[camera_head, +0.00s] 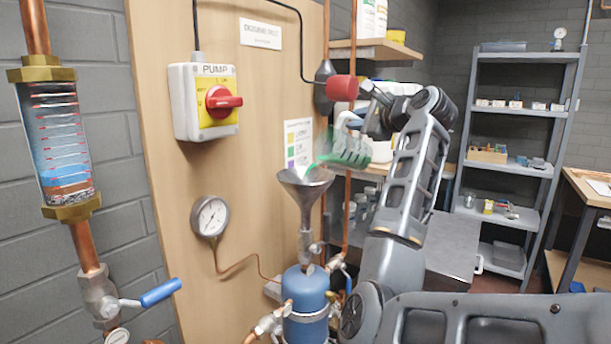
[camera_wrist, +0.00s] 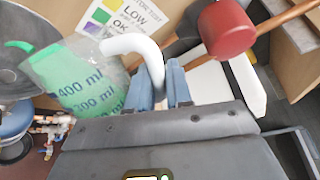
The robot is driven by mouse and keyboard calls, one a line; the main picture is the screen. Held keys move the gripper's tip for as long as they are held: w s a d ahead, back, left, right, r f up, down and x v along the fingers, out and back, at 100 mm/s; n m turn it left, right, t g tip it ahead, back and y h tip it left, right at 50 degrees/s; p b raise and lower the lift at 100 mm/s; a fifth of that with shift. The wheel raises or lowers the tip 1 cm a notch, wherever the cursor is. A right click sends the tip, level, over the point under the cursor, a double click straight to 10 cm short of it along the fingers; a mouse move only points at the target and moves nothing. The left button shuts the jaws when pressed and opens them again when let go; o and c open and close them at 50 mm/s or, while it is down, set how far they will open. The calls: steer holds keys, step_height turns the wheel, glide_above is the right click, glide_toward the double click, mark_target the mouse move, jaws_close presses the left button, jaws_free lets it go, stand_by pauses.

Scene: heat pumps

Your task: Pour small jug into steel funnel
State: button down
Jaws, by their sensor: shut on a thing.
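My gripper (camera_wrist: 163,82) is shut on the white handle of the small jug (camera_wrist: 85,85). In the wrist view the grey funnel (camera_wrist: 30,68) shows at the left edge, beside the spout. The fingers are small and partly hidden in the head view.
The funnel stands above a blue vessel (camera_head: 306,305) with brass valves. A wooden panel behind carries a red-knobbed pump switch (camera_head: 204,102) and a gauge (camera_head: 209,216). A red cylindrical part (camera_head: 342,88) is close to my gripper. A shelf rack (camera_head: 516,130) stands at right.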

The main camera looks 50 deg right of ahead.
steer(key=shift+w+a+r+n, duration=0.1)
steer(key=shift+a+r+n, duration=0.25)
steer(key=shift+r, duration=0.1)
stand_by(0.9)
steer(key=shift+w+a+r+n+g+h+p, duration=0.15)
steer(key=shift+w+a+r+n+p, duration=0.1)
steer(key=shift+a, duration=0.25)
steer(key=shift+w+a+r+n+g+h+p, duration=0.1)
steer(key=shift+w+a+r+n+p, duration=0.15)
steer(key=shift+a, duration=0.25)
steer(key=shift+w+a+r+n+g+h+p, duration=0.15)
steer(key=shift+a+r+n, duration=0.1)
steer(key=shift+a, duration=0.25)
stand_by(0.7)
steer(key=shift+w+a+r+n+h+p, duration=0.15)
steer(key=shift+w+a+r+n+p, duration=0.1)
steer(key=shift+a+n+p, duration=0.15)
steer(key=shift+w+a+r+n+h+p, duration=0.15)
steer(key=shift+a+r+n+p, duration=0.15)
steer(key=shift+a, duration=0.2)
stand_by(1.0)
steer(key=shift+f, duration=0.1)
